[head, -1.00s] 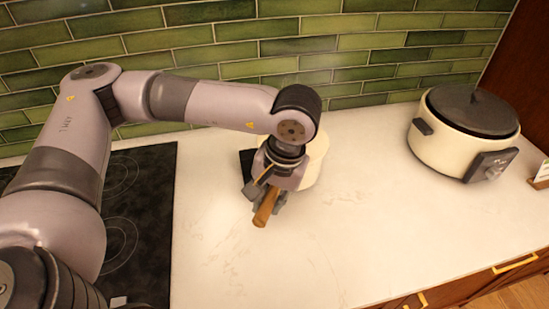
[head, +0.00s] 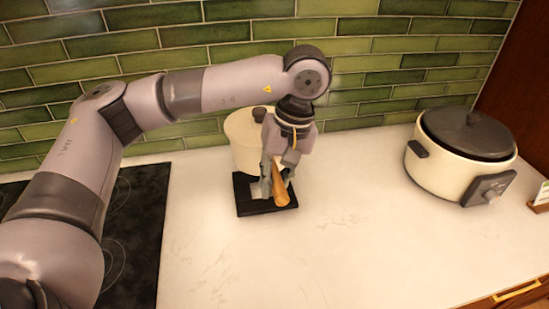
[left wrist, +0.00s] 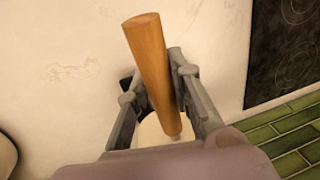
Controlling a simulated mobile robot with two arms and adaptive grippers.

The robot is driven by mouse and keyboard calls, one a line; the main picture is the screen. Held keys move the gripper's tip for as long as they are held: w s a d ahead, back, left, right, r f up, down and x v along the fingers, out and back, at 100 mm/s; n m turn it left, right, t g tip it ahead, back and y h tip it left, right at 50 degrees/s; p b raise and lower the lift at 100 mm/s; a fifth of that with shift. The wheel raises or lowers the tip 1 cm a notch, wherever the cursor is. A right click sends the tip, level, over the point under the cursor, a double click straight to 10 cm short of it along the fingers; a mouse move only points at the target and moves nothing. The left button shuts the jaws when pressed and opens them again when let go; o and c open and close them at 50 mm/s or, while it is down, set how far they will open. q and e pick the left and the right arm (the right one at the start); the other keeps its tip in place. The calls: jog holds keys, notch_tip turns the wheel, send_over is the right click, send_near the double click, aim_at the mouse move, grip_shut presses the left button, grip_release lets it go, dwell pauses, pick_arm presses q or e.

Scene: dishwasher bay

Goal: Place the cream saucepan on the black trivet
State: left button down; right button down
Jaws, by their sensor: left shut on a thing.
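The cream saucepan (head: 241,138) is in the head view, partly hidden behind my left gripper (head: 274,184). A dark knob-like part shows at its top. My left gripper is shut on the saucepan's wooden handle (head: 282,196), which points toward the camera. The black trivet (head: 246,206) lies on the counter, below and in front of the pan. The pan overlaps its rear edge in the picture; I cannot tell whether they touch. In the left wrist view, the handle (left wrist: 149,55) runs between the fingers, and a little of the pan (left wrist: 150,131) shows. My right gripper is out of view.
A cream cooker (head: 455,165) with a dark lid stands at the right. A black cooktop (head: 133,235) lies at the left, under my arm. The green tiled wall (head: 360,70) rises close behind. The pale counter (head: 370,230) is clear between trivet and cooker.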

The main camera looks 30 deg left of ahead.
pick_arm(q)
jog(key=w+d+p+x, duration=0.1)
jog(key=d+p+x, duration=0.1)
jog(key=x, duration=0.8)
jog(key=shift+f+p, duration=0.35)
jog(key=shift+f, duration=0.3)
jog(key=c, duration=1.8)
grip_release()
jog(key=shift+s+f, duration=0.1)
jog(key=shift+f, duration=0.05)
jog(key=o, duration=0.4)
jog(key=shift+a, duration=0.1)
jog(key=shift+c, duration=0.2)
